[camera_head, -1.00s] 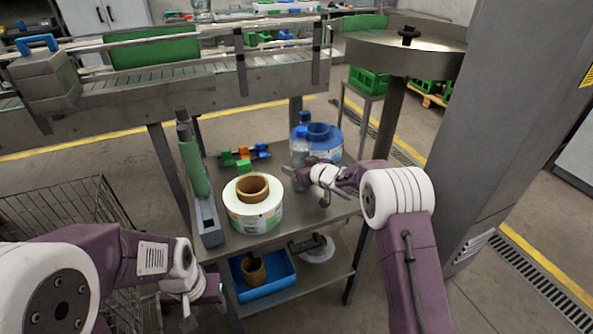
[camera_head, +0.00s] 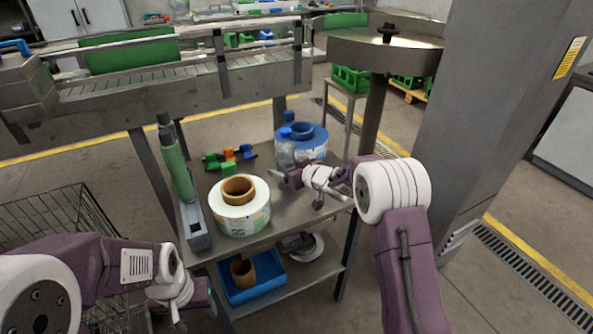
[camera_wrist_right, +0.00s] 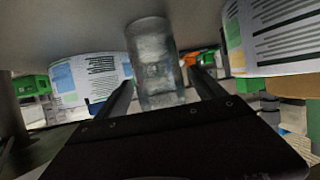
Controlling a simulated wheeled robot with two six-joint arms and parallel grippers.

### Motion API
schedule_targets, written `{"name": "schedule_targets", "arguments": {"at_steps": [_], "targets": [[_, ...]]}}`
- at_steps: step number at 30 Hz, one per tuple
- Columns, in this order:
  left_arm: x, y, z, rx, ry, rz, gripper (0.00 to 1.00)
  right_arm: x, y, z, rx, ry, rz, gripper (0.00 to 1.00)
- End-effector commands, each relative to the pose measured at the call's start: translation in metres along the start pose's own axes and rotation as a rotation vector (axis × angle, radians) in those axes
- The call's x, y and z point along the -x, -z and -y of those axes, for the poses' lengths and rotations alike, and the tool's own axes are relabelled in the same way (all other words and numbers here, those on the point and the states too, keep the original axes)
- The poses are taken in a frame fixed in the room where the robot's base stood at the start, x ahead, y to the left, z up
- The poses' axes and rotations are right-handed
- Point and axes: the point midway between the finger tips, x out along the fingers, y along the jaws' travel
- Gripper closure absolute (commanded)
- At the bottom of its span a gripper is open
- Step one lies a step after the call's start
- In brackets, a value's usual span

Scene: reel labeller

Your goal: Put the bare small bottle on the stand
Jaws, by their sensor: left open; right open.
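The small clear bottle (camera_head: 285,154) stands upright on the steel table, with a blue cap and no label that I can make out. It stands in front of the blue-cored reel. My right gripper (camera_head: 281,179) is at its near side, open. In the right wrist view the bottle (camera_wrist_right: 157,62) shows between the two spread fingers; I cannot tell whether they touch it. My left gripper (camera_head: 184,318) is low at the front left, open and empty, away from the table objects. I cannot tell for certain which thing is the stand.
A white reel with a brown core (camera_head: 241,218) sits mid-table. A blue-cored reel (camera_head: 312,143) is behind the bottle. A grey holder with a green cylinder (camera_head: 176,172) is at the left edge. Small coloured blocks (camera_head: 228,160) lie behind. A blue tray (camera_head: 262,287) is on the lower shelf.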

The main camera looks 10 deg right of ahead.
Motion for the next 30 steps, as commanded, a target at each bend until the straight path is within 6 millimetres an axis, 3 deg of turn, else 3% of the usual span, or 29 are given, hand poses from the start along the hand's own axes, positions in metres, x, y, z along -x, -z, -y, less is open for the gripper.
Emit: {"name": "schedule_targets", "arguments": {"at_steps": [6,12,23,26,28,30], "targets": [[0.007,0.001,0.0,0.0,0.0,0.0,0.5,0.052,0.002,-0.001,-0.001,-0.002,-0.001,0.2],[0.011,0.001,0.0,0.0,0.0,0.0,0.5,0.084,0.001,0.0,0.001,-0.001,0.0,0.2],[0.011,0.001,0.0,0.0,0.0,0.0,0.5,0.092,-0.001,-0.001,-0.001,-0.005,0.003,0.2],[0.011,0.001,0.0,0.0,0.0,0.0,0.5,0.106,-0.018,-0.013,-0.026,-0.109,0.094,0.2],[0.011,0.001,0.0,0.0,0.0,0.0,0.5,0.138,-0.055,-0.023,-0.081,-0.244,0.257,0.2],[0.011,0.001,0.0,0.0,0.0,0.0,0.5,0.186,-0.106,-0.016,-0.168,-0.348,0.477,0.2]]}}
